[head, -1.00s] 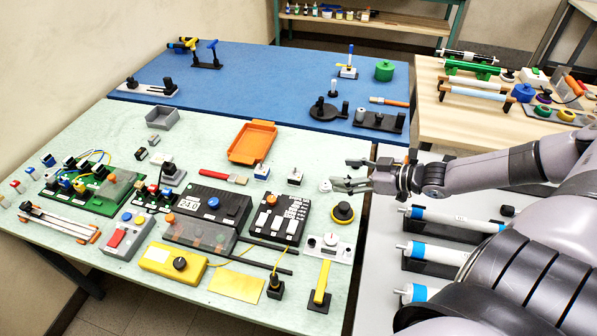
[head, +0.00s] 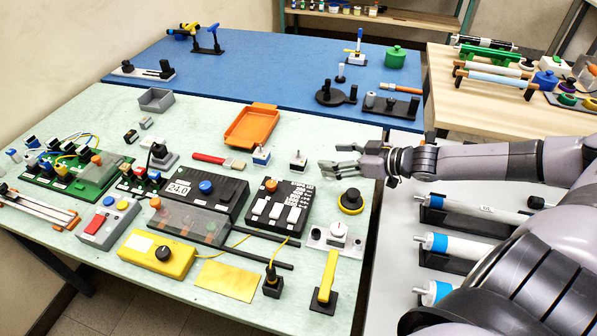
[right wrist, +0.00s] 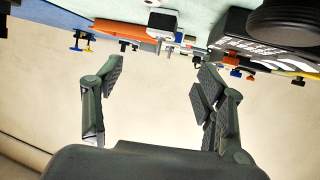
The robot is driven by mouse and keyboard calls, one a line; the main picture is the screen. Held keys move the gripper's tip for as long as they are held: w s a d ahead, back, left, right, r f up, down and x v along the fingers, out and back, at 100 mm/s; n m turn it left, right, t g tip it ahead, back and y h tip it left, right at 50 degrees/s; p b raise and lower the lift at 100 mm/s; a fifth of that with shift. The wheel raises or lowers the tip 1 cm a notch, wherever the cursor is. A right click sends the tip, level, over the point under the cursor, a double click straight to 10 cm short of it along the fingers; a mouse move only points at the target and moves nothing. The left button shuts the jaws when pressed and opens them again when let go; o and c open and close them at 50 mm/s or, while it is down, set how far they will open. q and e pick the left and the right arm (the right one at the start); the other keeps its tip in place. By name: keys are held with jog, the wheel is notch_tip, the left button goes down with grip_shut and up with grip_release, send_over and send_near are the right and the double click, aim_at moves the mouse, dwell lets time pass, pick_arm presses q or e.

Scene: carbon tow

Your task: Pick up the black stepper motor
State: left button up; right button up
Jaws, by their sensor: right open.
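A small block with an upright shaft (head: 298,162), with dark and pale faces, stands on the pale green table and is the nearest small motor-like part to my right gripper. A black block with a yellow cable (head: 272,285) stands near the table's front; I cannot tell for sure which of the two is the black stepper motor. My right gripper (head: 325,168) is open and empty, just right of the shafted block and apart from it. In the right wrist view its spread fingers (right wrist: 160,78) have nothing between them. My left gripper is out of view.
A black and yellow round knob (head: 351,201) lies just below my right gripper. A black switch box (head: 278,208) sits to the front left.

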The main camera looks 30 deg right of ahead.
aim_at(299, 156)
jog(key=shift+b+x, duration=0.45)
jog(key=shift+x, duration=0.55)
jog(key=shift+p+x, duration=0.4)
jog(key=shift+x, duration=0.4)
jog(key=shift+p+x, duration=0.4)
jog(key=shift+x, duration=0.65)
jog(key=shift+p+x, duration=0.7)
jog(key=shift+x, duration=2.6)
jog(key=shift+d+f, duration=0.1)
jog(key=shift+c, duration=0.2)
grip_shut()
